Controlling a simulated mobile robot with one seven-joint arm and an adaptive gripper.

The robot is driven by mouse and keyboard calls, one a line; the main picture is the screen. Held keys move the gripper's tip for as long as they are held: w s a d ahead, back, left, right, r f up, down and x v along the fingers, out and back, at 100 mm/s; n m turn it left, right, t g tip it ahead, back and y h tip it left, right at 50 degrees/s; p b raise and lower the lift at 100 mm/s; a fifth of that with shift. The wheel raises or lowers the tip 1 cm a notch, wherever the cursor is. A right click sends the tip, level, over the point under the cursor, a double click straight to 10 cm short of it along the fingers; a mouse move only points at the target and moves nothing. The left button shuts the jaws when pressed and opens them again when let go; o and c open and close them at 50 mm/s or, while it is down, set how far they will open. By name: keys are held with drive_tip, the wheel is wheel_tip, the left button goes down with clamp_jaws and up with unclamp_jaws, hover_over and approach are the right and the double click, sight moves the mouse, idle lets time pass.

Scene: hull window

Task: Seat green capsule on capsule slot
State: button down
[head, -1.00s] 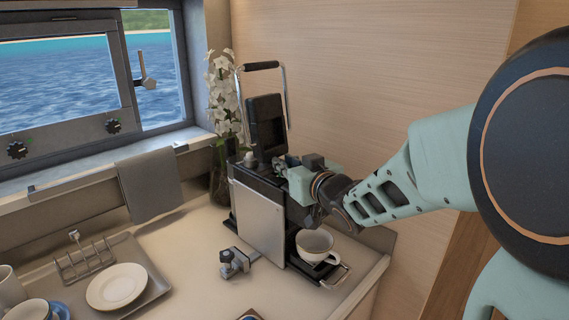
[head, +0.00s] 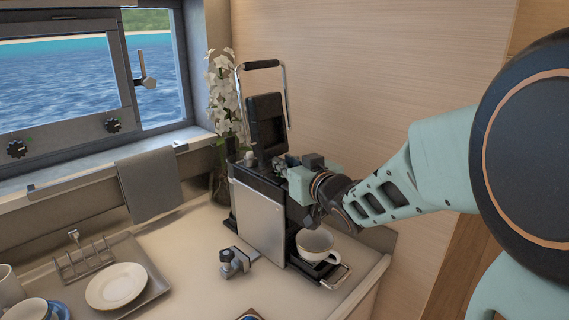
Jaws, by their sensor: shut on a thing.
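The coffee machine (head: 262,218) stands on the counter with its lever (head: 262,66) raised and its black lid (head: 267,121) standing up. My gripper (head: 283,163) is at the top of the machine, just in front of the upright lid, reaching in from the right. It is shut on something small. The green capsule cannot be made out, as my gripper and its shadow cover that spot. The capsule slot in the machine's top is hidden too, so I cannot tell whether the capsule touches it.
A white cup (head: 315,245) stands on the drip tray (head: 335,277) below my wrist. A clamp-like metal tool (head: 236,261) lies left of the machine. White orchids (head: 222,90) stand close behind it. A plate (head: 116,287) and a rack (head: 84,262) are at the lower left.

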drive_tip(key=shift+f, duration=0.4)
idle(0.8)
drive_tip(key=c, duration=2)
unclamp_jaws()
drive_tip(key=shift+s+d+r, duration=0.1)
drive_tip(key=shift+s+r, duration=0.05)
drive_tip(key=shift+s+d, duration=0.1)
drive_tip(key=shift+s, duration=0.1)
drive_tip(key=shift+v, duration=1.25)
drive_tip(key=shift+s+p, duration=0.1)
drive_tip(key=shift+p, duration=0.2)
drive_tip(key=shift+o, duration=0.5)
drive_tip(key=o, duration=0.5)
drive_tip(key=shift+c, duration=0.2)
